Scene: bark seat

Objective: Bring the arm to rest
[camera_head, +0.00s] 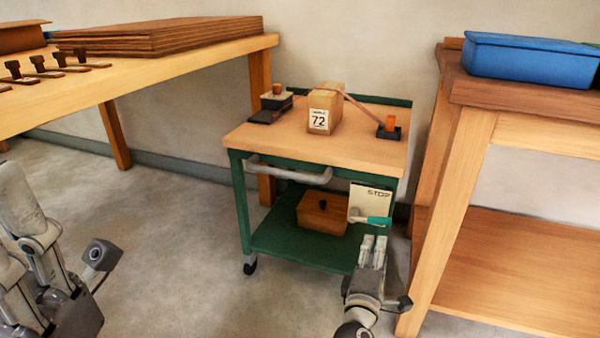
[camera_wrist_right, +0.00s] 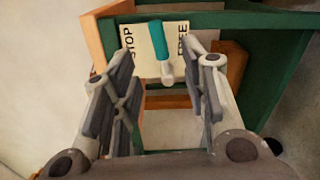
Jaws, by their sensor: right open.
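My right gripper (camera_head: 373,246) is in front of the right side of the green cart. Its jaws stand apart and empty in the right wrist view (camera_wrist_right: 163,66). Beyond the fingertips is a teal-handled lever (camera_head: 378,221) on a pale plate (camera_head: 366,197). In the wrist view the lever (camera_wrist_right: 158,40) shows between the words STOP and FREE on the plate (camera_wrist_right: 181,31), apart from both fingers. My left arm (camera_head: 45,265) is at the lower left, over the floor; its fingers cannot be made out clearly.
The green cart (camera_head: 243,205) carries a wooden block marked 72 (camera_head: 322,108) with a strap, and a lidded wooden box (camera_head: 322,212) below. A wooden bench (camera_head: 455,200) with a blue bin (camera_head: 525,60) stands close on the right. Open floor (camera_head: 165,225) lies left of the cart.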

